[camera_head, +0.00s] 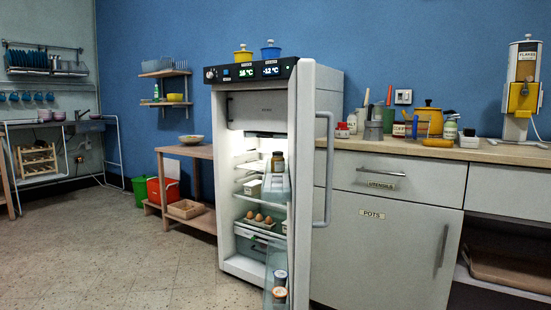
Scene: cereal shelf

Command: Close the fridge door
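The white fridge (333,80) stands in the middle of the view against the blue wall, with a lit black display panel (255,70) on top. Its door (305,150) is open, swung out toward me and seen nearly edge-on, with its hinge side hidden. A long grey handle (328,170) is on the right face of the door. Inside the lit fridge are eggs (258,217) on a shelf. A dark jar (278,162) and small tubs (280,284) sit in the door racks. My gripper is not in view.
Right of the fridge is a counter (440,152) with kitchenware, a drawer and a cabinet marked POTS (390,240). Left are a wooden table (190,151), a red bin (163,190) and a green bin (139,190). The tiled floor (120,260) at front left is clear.

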